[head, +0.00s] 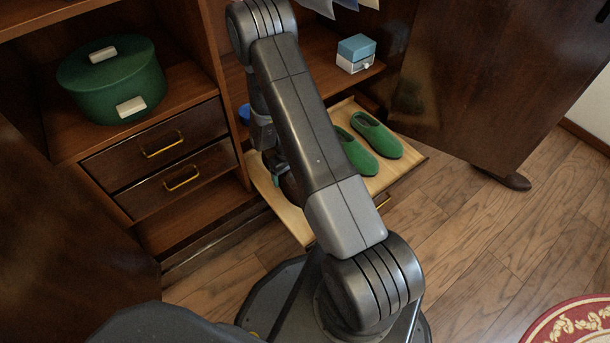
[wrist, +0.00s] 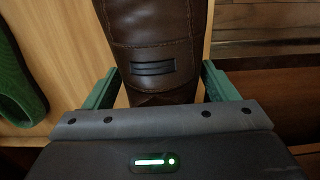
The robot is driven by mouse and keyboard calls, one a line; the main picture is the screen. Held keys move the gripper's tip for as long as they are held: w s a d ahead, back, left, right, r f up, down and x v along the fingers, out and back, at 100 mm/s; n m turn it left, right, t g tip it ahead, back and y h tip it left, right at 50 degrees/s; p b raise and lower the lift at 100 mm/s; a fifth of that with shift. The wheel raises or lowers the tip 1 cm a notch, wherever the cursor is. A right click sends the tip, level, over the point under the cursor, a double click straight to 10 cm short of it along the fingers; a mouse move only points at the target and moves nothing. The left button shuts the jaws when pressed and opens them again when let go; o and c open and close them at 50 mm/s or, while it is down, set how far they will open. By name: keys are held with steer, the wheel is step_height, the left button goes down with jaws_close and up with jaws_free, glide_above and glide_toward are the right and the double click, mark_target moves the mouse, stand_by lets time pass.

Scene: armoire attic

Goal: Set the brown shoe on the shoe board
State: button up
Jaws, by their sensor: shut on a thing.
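The brown shoe (wrist: 160,35) is dark leather and fills the middle of the wrist view. My gripper (wrist: 160,78) is shut on it, one green finger at each side. In the head view the gripper (head: 275,172) is low over the left part of the shoe board, and my arm hides most of the shoe (head: 290,190). The shoe board (head: 293,222) is a pale wooden pull-out panel, also visible beneath the shoe in the wrist view (wrist: 75,40). I cannot tell whether the shoe touches the board.
Green slippers (head: 376,135) occupy the right part of the board; one also shows at the wrist view's left (wrist: 18,80). A green round box (head: 112,85), drawers (head: 160,150) and a small blue-and-white box (head: 356,55) are in the armoire. An open door (head: 490,70) stands at right.

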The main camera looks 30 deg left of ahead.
step_height(320, 180, down, 8)
steer(key=shift+r+b, duration=0.2)
steer(key=shift+b, duration=0.85)
steer(key=shift+f, duration=0.1)
steer(key=o, duration=1.2)
step_height(320, 180, up, 12)
steer(key=p, duration=0.4)
